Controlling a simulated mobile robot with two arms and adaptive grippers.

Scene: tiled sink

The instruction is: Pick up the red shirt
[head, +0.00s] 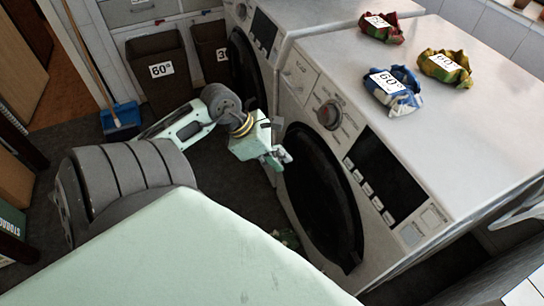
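The red shirt (383,35) is a crumpled bundle with a white label, lying at the back of the white washing machine top (475,120). My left gripper (284,158) is in front of this washing machine, near its dark round door and below the height of the top. It is well away from the red shirt, with nothing visible held in it. Its fingers are small and seen at an angle, so I cannot tell whether they are open or shut. My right gripper is not in view.
A blue and white bundle (404,101) and a yellow-green bundle (456,77), both labelled 60°, lie nearer on the same top. A second washing machine (310,14) adjoins behind. Dark bins (160,92), a broom and a blue dustpan (121,122) stand at the left. Small green items lie on the floor (287,238).

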